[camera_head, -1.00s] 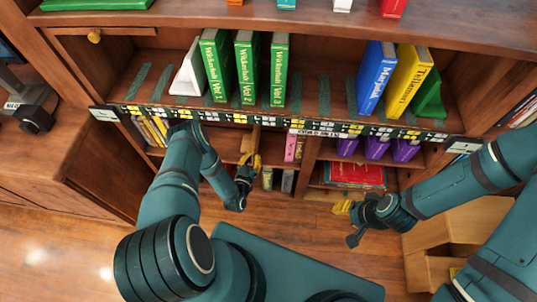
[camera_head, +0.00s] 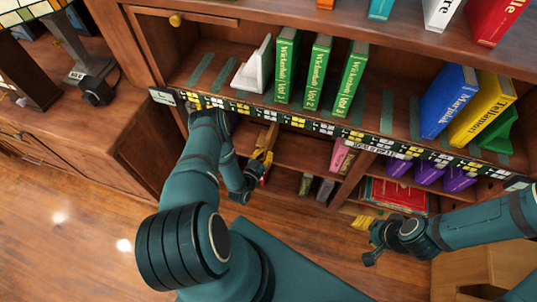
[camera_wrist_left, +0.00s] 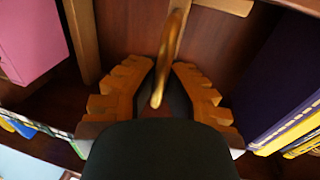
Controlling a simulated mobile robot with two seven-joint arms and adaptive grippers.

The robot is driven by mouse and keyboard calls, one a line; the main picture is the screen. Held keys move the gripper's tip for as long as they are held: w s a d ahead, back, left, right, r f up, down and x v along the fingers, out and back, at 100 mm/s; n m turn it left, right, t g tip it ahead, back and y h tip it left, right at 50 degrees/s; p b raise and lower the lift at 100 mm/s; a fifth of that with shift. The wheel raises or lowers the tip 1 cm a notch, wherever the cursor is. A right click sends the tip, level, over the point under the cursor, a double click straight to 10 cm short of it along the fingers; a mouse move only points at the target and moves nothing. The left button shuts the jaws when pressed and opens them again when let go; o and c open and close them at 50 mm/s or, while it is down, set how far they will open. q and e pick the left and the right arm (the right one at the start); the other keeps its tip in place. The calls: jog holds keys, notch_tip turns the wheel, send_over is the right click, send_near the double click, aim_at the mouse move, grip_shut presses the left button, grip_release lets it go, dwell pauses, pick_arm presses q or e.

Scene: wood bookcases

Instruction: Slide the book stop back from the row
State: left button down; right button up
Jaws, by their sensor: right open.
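The book stop (camera_head: 265,138) looks like a light wooden piece on the lower shelf, left of a pink book (camera_head: 342,157). Its brass handle (camera_wrist_left: 168,45) shows in the left wrist view, between the fingers. My left gripper (camera_head: 262,162) reaches into the lower shelf and is closed in around this handle; it also shows in the left wrist view (camera_wrist_left: 163,66). The exact finger contact is hard to see. The pink book also shows in the wrist view (camera_wrist_left: 30,40). My right gripper (camera_head: 366,222) is open and empty, in front of the lower right bay.
Purple books (camera_head: 428,172) and a flat red book (camera_head: 395,195) fill the lower right bay. A dark book (camera_wrist_left: 270,70) stands close to my left fingers. Green volumes (camera_head: 318,75) and a white bookend (camera_head: 252,70) stand on the shelf above. The label strip (camera_head: 325,128) overhangs my left wrist.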

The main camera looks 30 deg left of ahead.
pick_arm(q)
jog(key=shift+s+a, duration=0.1)
jog(key=shift+s, duration=0.05)
jog(key=c, duration=1)
grip_release()
jog(key=s, duration=0.8)
jog(key=s+d, duration=0.1)
jog(key=s, duration=0.3)
